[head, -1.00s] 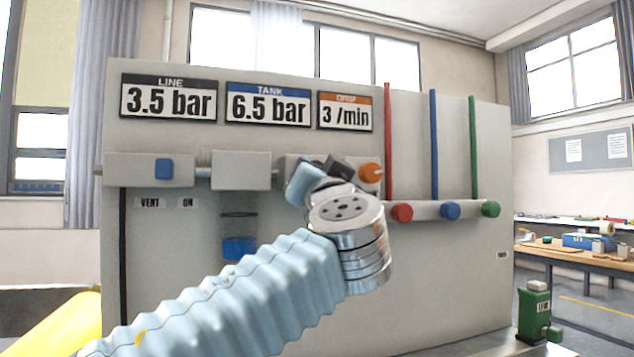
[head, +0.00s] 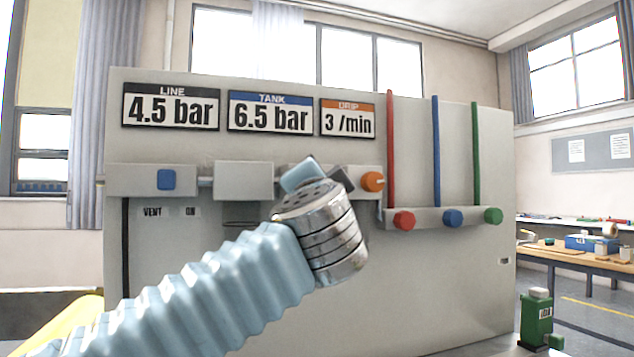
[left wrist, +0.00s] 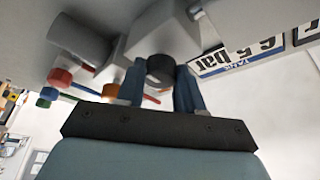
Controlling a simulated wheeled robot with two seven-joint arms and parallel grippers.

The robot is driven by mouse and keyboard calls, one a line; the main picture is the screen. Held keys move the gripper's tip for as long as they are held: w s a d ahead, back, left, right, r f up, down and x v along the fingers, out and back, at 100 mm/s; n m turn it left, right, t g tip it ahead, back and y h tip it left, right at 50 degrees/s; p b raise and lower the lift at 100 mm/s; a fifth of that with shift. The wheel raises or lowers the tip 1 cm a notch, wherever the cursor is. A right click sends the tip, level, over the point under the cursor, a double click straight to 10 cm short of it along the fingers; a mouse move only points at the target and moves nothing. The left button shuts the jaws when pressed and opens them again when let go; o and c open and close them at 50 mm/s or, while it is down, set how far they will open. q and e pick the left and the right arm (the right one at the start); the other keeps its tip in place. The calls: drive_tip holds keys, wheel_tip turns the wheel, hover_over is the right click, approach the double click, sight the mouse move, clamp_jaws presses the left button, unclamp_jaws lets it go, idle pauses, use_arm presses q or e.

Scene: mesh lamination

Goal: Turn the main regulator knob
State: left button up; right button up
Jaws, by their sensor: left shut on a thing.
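The main regulator knob, a dark round knob (left wrist: 160,68), sits under a grey block and shows in the left wrist view between two blue fingers. My left gripper (left wrist: 160,88) is shut on it. In the head view my left gripper (head: 303,172) is at the panel's middle block, and my wrist hides the knob. The LINE display (head: 171,107) reads 4.5 bar. The TANK display (head: 270,112) reads 6.5 bar and the DRIP display (head: 347,120) reads 3 /min. My right gripper is in neither view.
An orange knob (head: 372,182) is just right of my gripper. Red (head: 404,220), blue (head: 453,218) and green (head: 493,216) knobs line a lower rail. A blue button (head: 166,180) is at left. A green device (head: 536,318) stands at lower right.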

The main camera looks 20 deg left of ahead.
use_arm(q)
drive_tip(key=o, duration=1)
drive_tip(key=shift+o, duration=0.2)
drive_tip(key=b+v, duration=0.4)
drive_tip(key=v, duration=0.9)
drive_tip(key=shift+s, duration=0.4)
drive_tip(key=shift+d, duration=0.1)
